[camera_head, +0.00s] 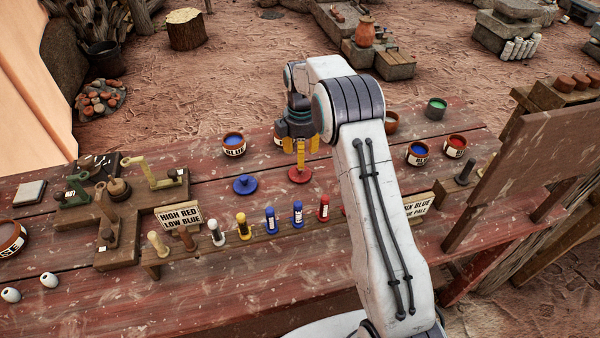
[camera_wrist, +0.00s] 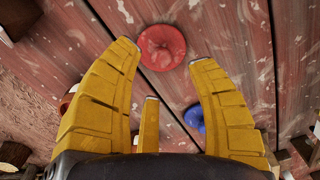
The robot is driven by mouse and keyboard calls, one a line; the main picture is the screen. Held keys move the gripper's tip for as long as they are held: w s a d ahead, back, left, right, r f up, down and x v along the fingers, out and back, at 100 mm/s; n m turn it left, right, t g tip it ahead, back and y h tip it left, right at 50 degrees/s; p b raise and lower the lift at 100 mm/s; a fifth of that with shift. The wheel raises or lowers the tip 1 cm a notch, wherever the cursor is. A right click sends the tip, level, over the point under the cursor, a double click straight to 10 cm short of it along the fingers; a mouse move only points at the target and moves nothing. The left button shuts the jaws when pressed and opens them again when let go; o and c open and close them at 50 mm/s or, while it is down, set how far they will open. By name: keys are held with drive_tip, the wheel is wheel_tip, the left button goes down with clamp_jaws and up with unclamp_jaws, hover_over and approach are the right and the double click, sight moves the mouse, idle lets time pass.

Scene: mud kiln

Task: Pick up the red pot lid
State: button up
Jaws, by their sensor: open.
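The red pot lid (camera_head: 299,175) lies flat on the wooden table, a round disc with a small knob. In the wrist view the red lid (camera_wrist: 161,47) is at the top centre, just beyond the fingertips and across a plank seam. My gripper (camera_head: 301,152) points down over the lid, its yellow fingers spread. In the wrist view the open gripper (camera_wrist: 165,58) has nothing between its fingers. I cannot tell whether a fingertip touches the lid.
A blue lid (camera_head: 245,185) lies left of the red one. A wooden rack (camera_head: 230,244) with several coloured bottles stands in front. Paint pots, including a blue one (camera_head: 233,145), stand behind. Bare table lies between the two lids.

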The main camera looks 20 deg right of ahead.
sight(300, 171)
drive_tip(key=shift+a+f+p, duration=0.1)
drive_tip(key=shift+f+p, duration=0.2)
drive_tip(key=shift+f, duration=2.25)
clamp_jaws()
